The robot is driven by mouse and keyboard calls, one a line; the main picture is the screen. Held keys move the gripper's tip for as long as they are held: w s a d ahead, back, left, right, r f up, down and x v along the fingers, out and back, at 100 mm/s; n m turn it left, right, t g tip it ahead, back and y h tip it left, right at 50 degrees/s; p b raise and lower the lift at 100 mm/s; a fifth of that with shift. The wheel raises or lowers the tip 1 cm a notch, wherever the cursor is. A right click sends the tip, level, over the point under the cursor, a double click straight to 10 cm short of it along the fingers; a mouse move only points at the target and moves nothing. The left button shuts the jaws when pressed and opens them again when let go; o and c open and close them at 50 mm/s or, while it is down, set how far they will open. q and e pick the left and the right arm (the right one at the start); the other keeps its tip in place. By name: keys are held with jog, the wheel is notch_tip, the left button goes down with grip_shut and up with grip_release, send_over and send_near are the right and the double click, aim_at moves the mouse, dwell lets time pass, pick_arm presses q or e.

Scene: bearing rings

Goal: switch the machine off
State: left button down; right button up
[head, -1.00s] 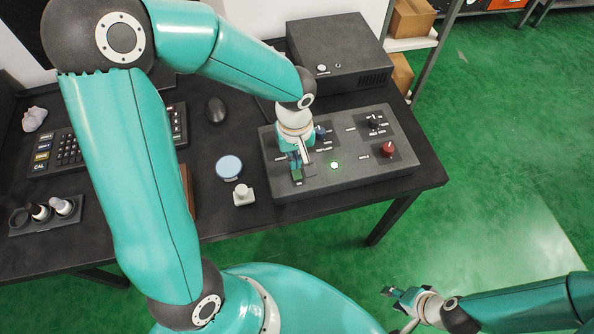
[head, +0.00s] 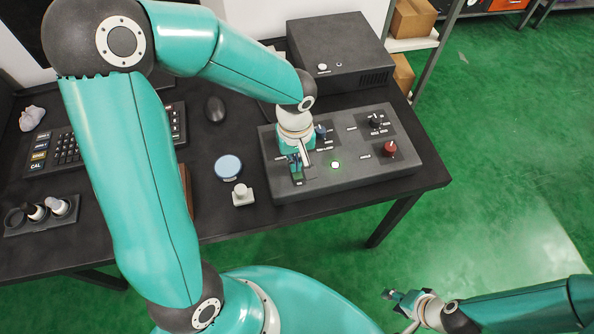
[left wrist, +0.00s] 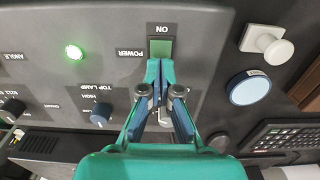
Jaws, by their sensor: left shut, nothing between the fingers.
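The machine's dark grey control panel (head: 345,180) lies on the black table. Its green power switch (left wrist: 161,48) sits beside the labels POWER and ON in the left wrist view. The switch also shows in the head view (head: 298,177). A round green lamp (left wrist: 74,53) on the panel is lit; it also shows in the head view (head: 335,165). My left gripper (left wrist: 160,66) is shut and empty, with its fingertips right at the switch's edge. I cannot tell whether they touch it. My right gripper (head: 398,305) hangs over the floor, far from the panel.
Blue (left wrist: 101,117), black (head: 375,122) and red (head: 389,149) knobs stand on the panel. A blue disc (head: 228,167) and a white knobbed block (head: 243,194) lie left of it. A dark box (head: 338,55) stands behind. The floor at right is clear.

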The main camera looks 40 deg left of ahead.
pick_arm(q)
jog(key=shift+f, duration=0.25)
jog(key=shift+r, duration=0.1)
jog(key=shift+r+p, duration=2.1)
jog(key=shift+r, duration=1.35)
